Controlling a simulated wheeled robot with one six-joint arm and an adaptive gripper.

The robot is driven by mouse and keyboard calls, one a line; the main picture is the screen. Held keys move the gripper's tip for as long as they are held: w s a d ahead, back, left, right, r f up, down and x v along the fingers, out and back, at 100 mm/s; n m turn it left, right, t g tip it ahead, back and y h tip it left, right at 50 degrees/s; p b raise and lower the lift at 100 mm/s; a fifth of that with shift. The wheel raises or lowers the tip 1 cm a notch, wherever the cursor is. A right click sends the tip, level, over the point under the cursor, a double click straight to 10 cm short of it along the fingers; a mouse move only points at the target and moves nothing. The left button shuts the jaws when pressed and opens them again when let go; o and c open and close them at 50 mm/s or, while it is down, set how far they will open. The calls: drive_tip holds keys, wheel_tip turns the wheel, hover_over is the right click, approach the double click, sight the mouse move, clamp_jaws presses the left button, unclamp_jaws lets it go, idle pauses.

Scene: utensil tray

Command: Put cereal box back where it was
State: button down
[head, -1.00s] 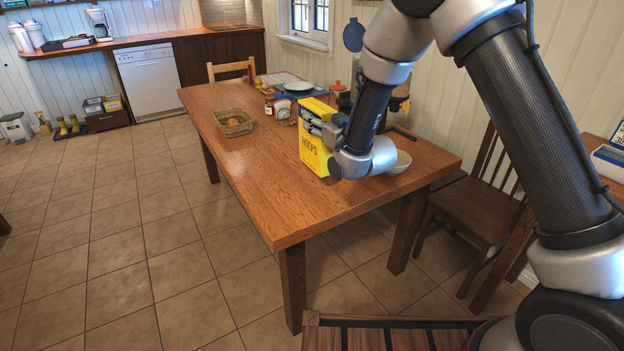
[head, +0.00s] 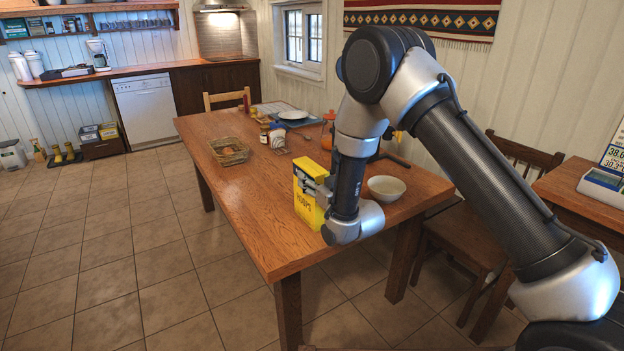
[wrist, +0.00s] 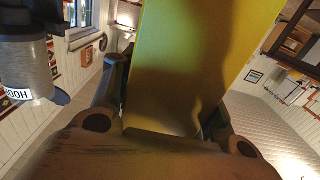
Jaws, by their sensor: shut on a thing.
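The yellow cereal box (head: 308,203) with dark lettering stands roughly upright over the near part of the wooden table (head: 262,228). My gripper (head: 327,188) is shut on it from the right side. In the wrist view the box's yellow face (wrist: 185,65) fills the middle between my gripper's two fingers (wrist: 165,112). I cannot tell whether the bottom of the box touches the table or hangs slightly above it.
A white bowl (head: 386,188) stands just right of my wrist. A wicker basket (head: 229,151), jars (head: 277,138) and a plate (head: 293,113) are farther back. The tabletop left of the box is clear. A chair (head: 470,225) stands at the right side.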

drive_tip(key=c, duration=0.8)
unclamp_jaws()
drive_tip(key=shift+o, duration=0.2)
